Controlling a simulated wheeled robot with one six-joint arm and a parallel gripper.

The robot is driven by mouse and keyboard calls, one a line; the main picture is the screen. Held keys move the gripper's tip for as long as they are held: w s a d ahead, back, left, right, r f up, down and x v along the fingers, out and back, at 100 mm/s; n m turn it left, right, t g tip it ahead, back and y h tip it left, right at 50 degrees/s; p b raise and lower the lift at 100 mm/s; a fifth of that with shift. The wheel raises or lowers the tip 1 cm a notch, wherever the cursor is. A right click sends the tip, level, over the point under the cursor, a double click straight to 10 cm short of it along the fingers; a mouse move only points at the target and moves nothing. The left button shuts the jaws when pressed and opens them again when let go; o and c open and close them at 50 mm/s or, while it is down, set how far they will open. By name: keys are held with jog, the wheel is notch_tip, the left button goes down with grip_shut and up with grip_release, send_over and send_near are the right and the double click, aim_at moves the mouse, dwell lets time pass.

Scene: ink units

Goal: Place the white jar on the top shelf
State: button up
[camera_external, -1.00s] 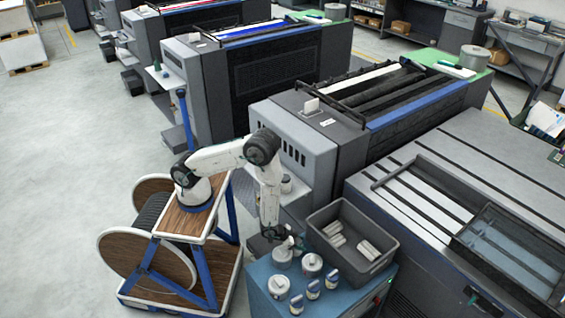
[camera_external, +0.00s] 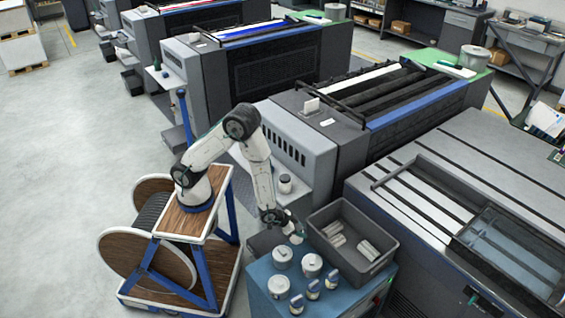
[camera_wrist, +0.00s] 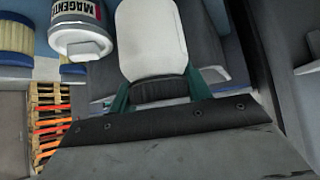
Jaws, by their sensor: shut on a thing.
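My gripper (camera_external: 294,236) is above the back edge of the blue cabinet, beside the grey bin. In the wrist view my gripper (camera_wrist: 155,92) has its green fingers on both sides of a smooth white jar (camera_wrist: 152,40) and is shut on it. In the outside view the held jar is small and mostly hidden by the gripper. White tins (camera_external: 283,258) stand on the cabinet top just below. A white jar labelled MAGENTA (camera_wrist: 82,28) shows left of the held jar in the wrist view. I cannot make out which surface is the top shelf.
The grey bin (camera_external: 322,216) with several pale cylinders stands right of my gripper. Small blue-and-white jars (camera_external: 313,290) stand at the cabinet front (camera_external: 258,290). Another white jar (camera_external: 285,183) stands on the press's side ledge. Grey presses rise behind; open floor lies left.

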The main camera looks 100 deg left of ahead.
notch_tip(320, 180, up, 28)
jog(key=s+a+n+g+y, duration=0.2)
jog(key=s+a+n+y, duration=0.15)
jog(key=a, duration=1.05)
jog(key=s+a+n+g+y, duration=0.2)
jog(key=a+n, duration=0.3)
jog(key=a, duration=0.9)
jog(key=s+a+n+g, duration=0.7)
jog(key=s+a+n, duration=0.3)
jog(key=s+a, duration=1.25)
jog(key=shift+m, duration=0.25)
jog(key=shift+s+d+f, duration=0.2)
jog(key=shift+s+f, duration=0.05)
jog(key=shift+f, duration=3)
jog(key=shift+s+d+f, duration=0.2)
jog(key=shift+f, duration=3.1)
jog(key=shift+s+d+f, duration=0.2)
jog(key=shift+s+f, duration=0.05)
jog(key=shift+f, duration=3)
jog(key=shift+f, duration=0.1)
